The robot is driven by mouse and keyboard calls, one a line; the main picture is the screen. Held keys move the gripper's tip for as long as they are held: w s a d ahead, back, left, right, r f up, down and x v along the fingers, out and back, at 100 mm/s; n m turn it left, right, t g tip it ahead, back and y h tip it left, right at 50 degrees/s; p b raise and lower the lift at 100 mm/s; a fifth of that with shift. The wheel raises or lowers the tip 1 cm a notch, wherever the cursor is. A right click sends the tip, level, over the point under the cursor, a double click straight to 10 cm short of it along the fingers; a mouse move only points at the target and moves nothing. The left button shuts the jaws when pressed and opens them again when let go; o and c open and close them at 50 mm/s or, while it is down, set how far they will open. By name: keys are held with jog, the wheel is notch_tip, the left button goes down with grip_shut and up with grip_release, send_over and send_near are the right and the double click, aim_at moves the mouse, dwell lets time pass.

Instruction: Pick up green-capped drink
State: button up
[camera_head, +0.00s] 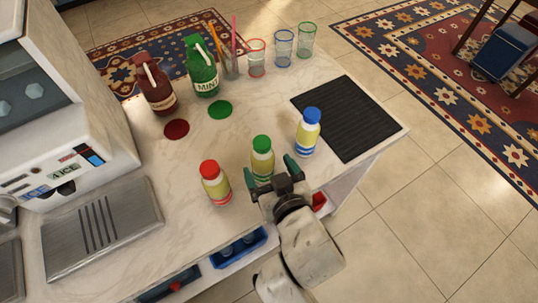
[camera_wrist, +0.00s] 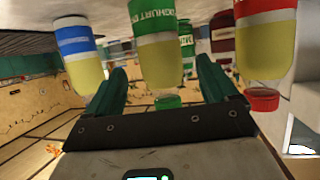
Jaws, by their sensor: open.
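The green-capped drink (camera_head: 262,161) is a small yellow bottle standing upright near the counter's front edge, between a red-capped bottle (camera_head: 215,188) and a blue-capped bottle (camera_head: 307,137). My gripper (camera_head: 270,173) is open and empty, just in front of it, and hides part of its lower side. In the wrist view, which looks upside down, the green-capped drink (camera_wrist: 156,50) lies ahead between my open fingers (camera_wrist: 161,76), its cap pointing down in the picture. The blue-capped bottle (camera_wrist: 78,50) is left of the fingers and the red-capped bottle (camera_wrist: 266,45) right. I cannot tell whether the fingers touch the drink.
A black ribbed mat (camera_head: 350,117) lies at the right of the counter. A green mint bottle (camera_head: 203,75), a brown bottle (camera_head: 155,88) and several glasses stand at the back. An ice machine (camera_head: 60,120) and metal drip tray (camera_head: 135,225) are left.

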jog(key=shift+p+x, duration=0.55)
jog(key=shift+x, duration=2.75)
jog(key=shift+c, duration=0.2)
jog(key=c, duration=1.2)
jog(key=shift+r, duration=0.15)
